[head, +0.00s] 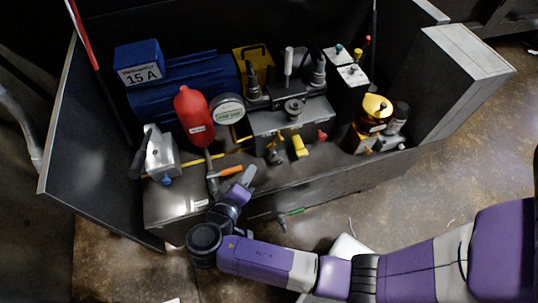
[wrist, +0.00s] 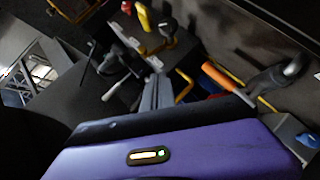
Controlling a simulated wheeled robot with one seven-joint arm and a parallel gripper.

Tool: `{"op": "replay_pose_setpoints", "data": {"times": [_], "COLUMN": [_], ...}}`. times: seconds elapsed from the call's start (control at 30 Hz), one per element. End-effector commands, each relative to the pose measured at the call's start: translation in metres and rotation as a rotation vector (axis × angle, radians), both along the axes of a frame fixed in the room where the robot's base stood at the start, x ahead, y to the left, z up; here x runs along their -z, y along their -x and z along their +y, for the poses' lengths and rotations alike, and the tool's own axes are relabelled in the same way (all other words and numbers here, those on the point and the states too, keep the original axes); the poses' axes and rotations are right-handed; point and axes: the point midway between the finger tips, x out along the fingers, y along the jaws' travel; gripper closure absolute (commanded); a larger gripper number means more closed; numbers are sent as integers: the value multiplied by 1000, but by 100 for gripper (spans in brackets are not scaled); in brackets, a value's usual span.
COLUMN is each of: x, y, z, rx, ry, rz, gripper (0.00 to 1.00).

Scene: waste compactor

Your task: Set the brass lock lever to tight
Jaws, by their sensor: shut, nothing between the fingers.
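A yellow, brass-coloured lever (head: 299,146) sticks out from the front of the grey valve block, right of my gripper in the head view. A yellow handle (wrist: 143,17) shows at the top of the wrist view. I cannot tell for certain which part is the brass lock lever, and no "tight" mark is readable. My gripper (head: 248,175) is shut and empty above the front edge of the bench, beside an orange handle (head: 226,171). Its grey fingers (wrist: 156,92) point up in the wrist view, with the orange handle (wrist: 216,77) to their right. I see no contact clearly.
A red bottle (head: 194,115), a round gauge (head: 229,109) and a blue motor (head: 180,88) stand behind. A grey box with a black lever (head: 160,155) is at left. An amber jar (head: 374,112) is at right. Open floor lies in front of the bench.

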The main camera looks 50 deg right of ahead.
Motion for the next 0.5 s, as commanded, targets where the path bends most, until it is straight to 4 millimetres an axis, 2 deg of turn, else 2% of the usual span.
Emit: {"op": "replay_pose_setpoints", "data": {"times": [0.03, 0.13, 0.33, 0.5], "x": [-12, -23, -19, -10], "y": [-1, -2, -5, -13], "z": [-3, -7, -18, -45], "rx": [-12, -29, -36, -32], "ry": [51, 117, 123, 122], "rz": [14, 58, 87, 86], "gripper": [100, 100, 100, 100]}}
